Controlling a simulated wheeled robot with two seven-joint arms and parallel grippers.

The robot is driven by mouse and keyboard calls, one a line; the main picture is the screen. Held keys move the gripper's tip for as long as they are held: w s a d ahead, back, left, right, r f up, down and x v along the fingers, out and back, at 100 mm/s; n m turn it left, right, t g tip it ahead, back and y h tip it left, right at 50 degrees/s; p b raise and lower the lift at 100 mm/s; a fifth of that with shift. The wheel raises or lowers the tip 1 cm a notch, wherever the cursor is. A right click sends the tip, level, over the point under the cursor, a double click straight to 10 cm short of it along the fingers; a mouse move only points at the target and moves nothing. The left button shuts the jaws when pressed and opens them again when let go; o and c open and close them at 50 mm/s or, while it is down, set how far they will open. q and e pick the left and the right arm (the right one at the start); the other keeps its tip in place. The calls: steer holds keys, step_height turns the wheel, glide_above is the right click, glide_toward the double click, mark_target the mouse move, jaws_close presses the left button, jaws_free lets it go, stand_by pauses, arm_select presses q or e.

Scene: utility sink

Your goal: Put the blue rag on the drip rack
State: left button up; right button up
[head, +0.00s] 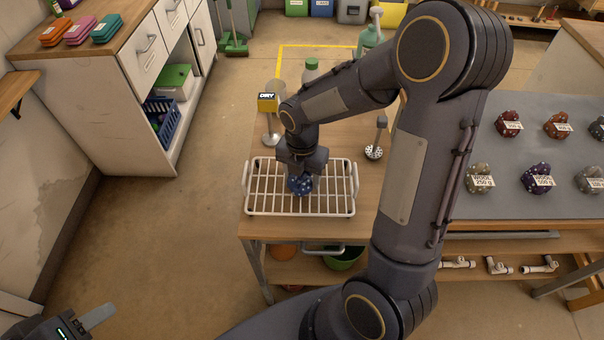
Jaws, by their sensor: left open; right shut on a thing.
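The blue rag (300,186) is a small bunched dark blue cloth with pale spots. My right gripper (301,174) is shut on it from above, and the gripper hides its upper part. The rag is over the middle of the white wire drip rack (335,210). I cannot tell whether its underside touches the wires. The rack stands on the wooden bench and is otherwise empty. My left gripper (97,318) is open and empty at the bottom left corner, far from the rack and only partly in view.
A "DRY" sign (268,102) on a stand is behind the rack, with a green-capped bottle (311,70) farther back. A metal strainer-like tool (374,152) stands right of the rack. Labelled wool bundles (538,179) lie on the grey top at right. Floor left of the bench is clear.

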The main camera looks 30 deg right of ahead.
mark_target(302, 178)
steer(key=o, duration=1)
step_height(302, 178, up, 11)
steer(key=s+a+r+m+t+y, duration=0.2)
steer(key=s+m, duration=0.6)
steer(key=m, duration=0.5)
steer(key=s+a+r+m+t+y+p, duration=0.1)
steer(key=s+a+r+m+t, duration=0.1)
steer(key=s+m, duration=0.6)
steer(key=shift+s+a+m+t+y, duration=0.15)
steer(key=shift+s+m+t+y, duration=0.45)
steer(key=shift+m, duration=2.4)
steer(key=shift+w, duration=0.35)
